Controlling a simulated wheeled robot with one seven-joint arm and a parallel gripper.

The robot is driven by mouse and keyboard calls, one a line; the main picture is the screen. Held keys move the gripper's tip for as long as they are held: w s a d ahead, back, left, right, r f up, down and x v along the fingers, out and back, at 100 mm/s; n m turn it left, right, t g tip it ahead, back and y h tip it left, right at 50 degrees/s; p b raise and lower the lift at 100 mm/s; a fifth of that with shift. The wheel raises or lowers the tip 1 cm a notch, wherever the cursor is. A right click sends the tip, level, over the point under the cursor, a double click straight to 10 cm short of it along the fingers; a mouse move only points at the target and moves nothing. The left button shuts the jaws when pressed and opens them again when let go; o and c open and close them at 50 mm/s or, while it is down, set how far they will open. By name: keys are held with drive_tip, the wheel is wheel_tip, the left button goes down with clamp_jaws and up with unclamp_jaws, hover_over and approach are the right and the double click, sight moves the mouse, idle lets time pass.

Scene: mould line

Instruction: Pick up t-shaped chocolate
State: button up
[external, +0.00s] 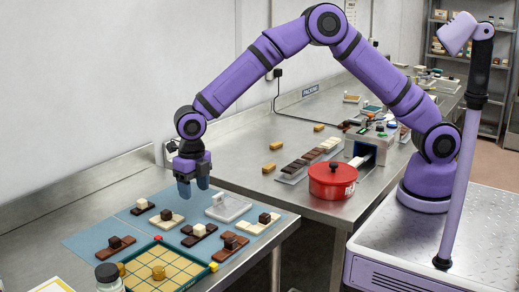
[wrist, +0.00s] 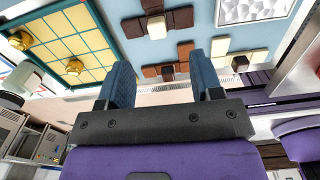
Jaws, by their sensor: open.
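Several chocolate pieces, each a flat bar shape with a small cube on top, lie on a blue mat (external: 88,243). A brown piece (external: 232,245) lies near the mat's front edge; in the wrist view this brown piece (wrist: 185,50) looks like a bar with a stub, perhaps the T shape, though I cannot be sure. A dark piece with a white cube (external: 198,232) and a white piece with a dark cube (external: 262,222) lie beside it. My gripper (external: 194,187) is open and empty, above the mat. Its two blue fingers (wrist: 158,62) are apart in the wrist view.
A yellow grid board with a green frame (external: 180,272) stands at the mat's front, with gold pieces on it. A red pot (external: 333,180) and a chocolate-filled tray (external: 310,158) stand on the farther bench.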

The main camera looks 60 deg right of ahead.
drive_tip(key=f, duration=0.1)
hover_over(196, 225)
drive_tip(key=f, duration=0.5)
drive_tip(key=shift+w+d+f, duration=0.1)
drive_tip(key=shift+w+d, duration=0.1)
drive_tip(key=shift+d, duration=0.05)
drive_tip(key=shift+s+a+f, duration=0.1)
drive_tip(key=shift+f, duration=1.2)
drive_tip(key=shift+s+a+f, duration=0.1)
drive_tip(key=shift+f, duration=1.15)
drive_tip(key=c, duration=1)
drive_tip(key=shift+c, duration=0.2)
